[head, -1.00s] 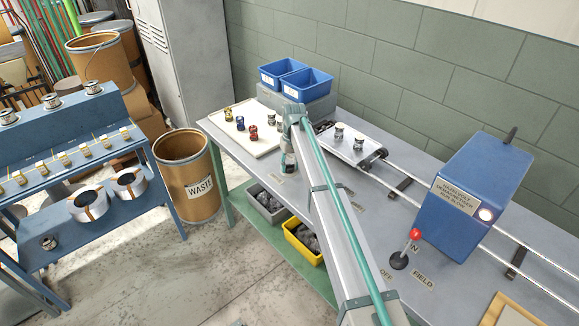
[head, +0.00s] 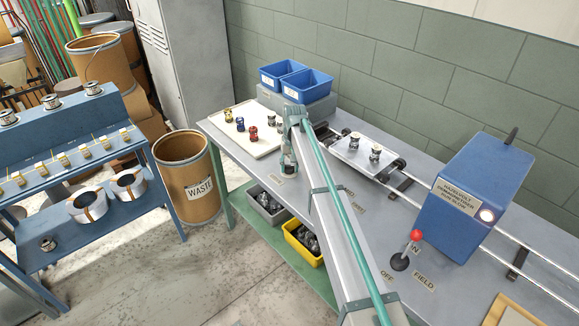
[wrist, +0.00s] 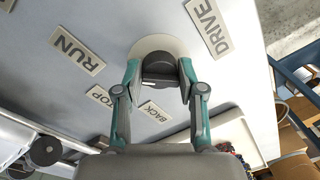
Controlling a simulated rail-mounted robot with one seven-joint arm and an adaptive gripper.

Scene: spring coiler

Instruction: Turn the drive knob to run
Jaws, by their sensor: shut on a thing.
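The drive knob (wrist: 160,68) is a dark round knob on a pale disc (wrist: 150,45), seen in the wrist view. Labels around it read DRIVE (wrist: 209,27), RUN (wrist: 76,52), STOP (wrist: 99,95) and BACK (wrist: 154,112). My gripper (wrist: 160,75) is shut on the knob, with one finger on each side. I cannot tell which label the knob points at.
A carriage (head: 349,158) with two spools sits on rails leading to a blue demagnetiser box (head: 465,200) with a lit lamp. A red-tipped field lever (head: 416,236) stands in front. Colored spools stand on a white board (head: 258,143); blue bins (head: 306,82) are behind.

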